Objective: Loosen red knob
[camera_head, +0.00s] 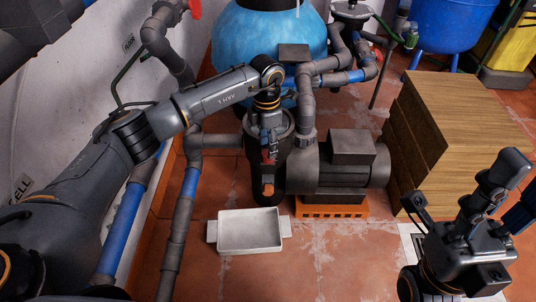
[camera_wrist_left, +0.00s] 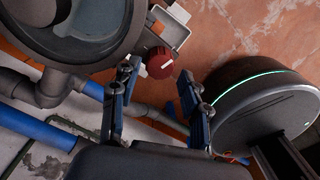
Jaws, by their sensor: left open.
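The red knob (camera_wrist_left: 160,62) is round with a white line on its face. In the left wrist view it lies just beyond and between the fingertips of my left gripper (camera_wrist_left: 159,84), with a visible gap on both sides. The fingers are apart and hold nothing.
A white tray (camera_head: 250,231) sits on the tiled floor before the pump. Grey and blue pipes (camera_head: 180,220) run along the left wall. A blue tank (camera_head: 262,45) stands behind, and wooden blocks (camera_head: 455,125) stand at right.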

